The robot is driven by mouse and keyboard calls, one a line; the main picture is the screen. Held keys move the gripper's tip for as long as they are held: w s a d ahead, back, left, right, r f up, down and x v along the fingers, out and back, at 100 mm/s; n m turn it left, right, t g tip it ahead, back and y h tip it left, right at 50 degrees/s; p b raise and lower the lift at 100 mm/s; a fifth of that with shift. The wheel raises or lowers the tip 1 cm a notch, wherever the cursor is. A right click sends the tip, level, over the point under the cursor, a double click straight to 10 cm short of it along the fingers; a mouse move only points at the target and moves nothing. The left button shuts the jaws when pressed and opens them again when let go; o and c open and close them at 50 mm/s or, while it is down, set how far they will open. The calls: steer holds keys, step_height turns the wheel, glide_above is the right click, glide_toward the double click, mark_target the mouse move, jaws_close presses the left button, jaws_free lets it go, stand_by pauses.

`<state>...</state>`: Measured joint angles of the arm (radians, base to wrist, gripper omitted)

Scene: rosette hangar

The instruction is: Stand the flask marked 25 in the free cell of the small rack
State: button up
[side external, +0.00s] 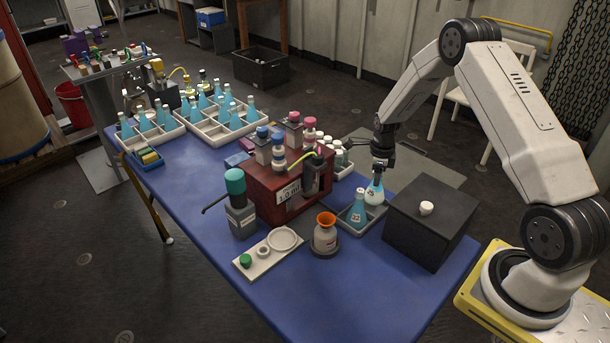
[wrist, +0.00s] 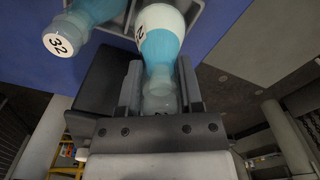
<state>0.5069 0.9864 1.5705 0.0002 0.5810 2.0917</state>
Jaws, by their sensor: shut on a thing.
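My gripper (side external: 377,172) is shut on the neck of a flask (side external: 374,195) with blue liquid and a white label band. In the wrist view the held flask (wrist: 161,45) shows a label starting with 2; the rest is cut off. It is roughly upright over the back right cell of the small grey rack (side external: 372,223). I cannot tell whether its base touches the cell floor. A second blue flask (side external: 357,212) stands in the neighbouring cell. Its cap in the wrist view (wrist: 62,42) reads 32.
A black box (side external: 430,225) with a white knob stands close right of the rack. An orange-topped bottle (side external: 325,235) is at its front left. A dark red box (side external: 285,190) with bottles is further left. Larger trays of blue flasks (side external: 215,125) are at the back.

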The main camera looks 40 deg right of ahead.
steer(key=shift+f, duration=1.8)
steer(key=shift+f, duration=0.1)
steer(key=o, duration=1)
steer(key=shift+r, duration=6.05)
steer(key=shift+a, duration=0.1)
